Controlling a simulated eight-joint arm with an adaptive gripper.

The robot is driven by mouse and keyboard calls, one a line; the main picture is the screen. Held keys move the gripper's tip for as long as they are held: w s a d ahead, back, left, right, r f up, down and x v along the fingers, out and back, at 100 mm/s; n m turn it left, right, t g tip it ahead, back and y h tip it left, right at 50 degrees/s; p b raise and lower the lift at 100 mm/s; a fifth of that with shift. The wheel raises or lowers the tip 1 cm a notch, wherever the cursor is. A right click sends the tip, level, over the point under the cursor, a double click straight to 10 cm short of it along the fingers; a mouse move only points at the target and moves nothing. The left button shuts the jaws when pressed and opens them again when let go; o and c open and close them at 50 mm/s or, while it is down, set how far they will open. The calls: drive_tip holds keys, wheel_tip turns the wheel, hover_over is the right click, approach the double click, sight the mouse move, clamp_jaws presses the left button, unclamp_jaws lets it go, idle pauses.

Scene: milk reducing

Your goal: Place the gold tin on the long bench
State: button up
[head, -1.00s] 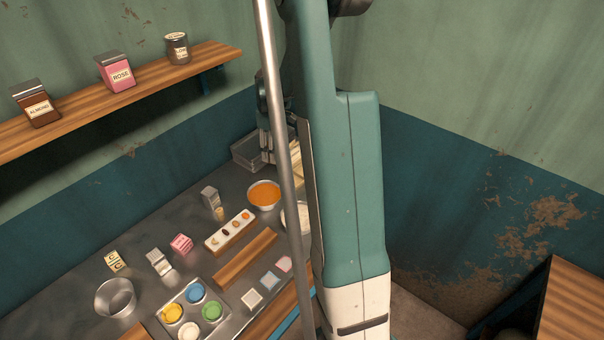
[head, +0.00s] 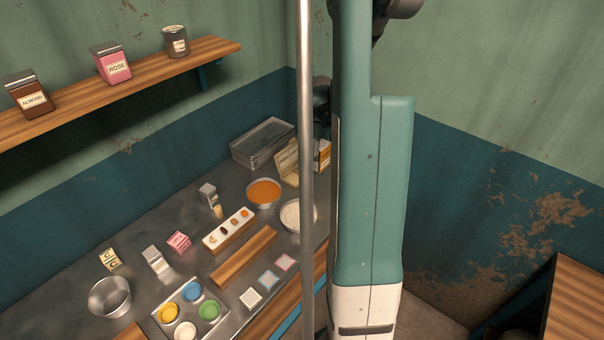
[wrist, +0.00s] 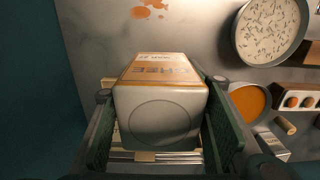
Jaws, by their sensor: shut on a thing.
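The gold tin (wrist: 160,105) is between the two green fingers of my gripper (wrist: 160,125) in the wrist view. A grey end with a round outline faces the camera, and a gold side with partly readable lettering shows beyond it. In the head view a gold and white part of the tin (head: 324,155) shows between the pole and my arm. My gripper's fingers are mostly hidden there. The long grey metal bench (head: 140,240) runs along the left wall. The gap between tin and bench cannot be judged.
An open cream box (head: 288,163) and stacked metal trays (head: 262,142) stand at the bench's far end. An orange-filled bowl (head: 263,192), a speckled white bowl (head: 298,216) and a sample tray (head: 228,231) are nearer. A vertical pole (head: 306,120) blocks part of the view. A wooden surface (head: 575,310) is at right.

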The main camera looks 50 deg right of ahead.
idle(0.4)
drive_tip(key=shift+f, duration=3.1)
drive_tip(key=shift+f, duration=1.9)
drive_tip(key=shift+f, duration=0.2)
drive_tip(key=o, duration=1.2)
drive_tip(key=shift+r, duration=0.25)
drive_tip(key=shift+r, duration=6)
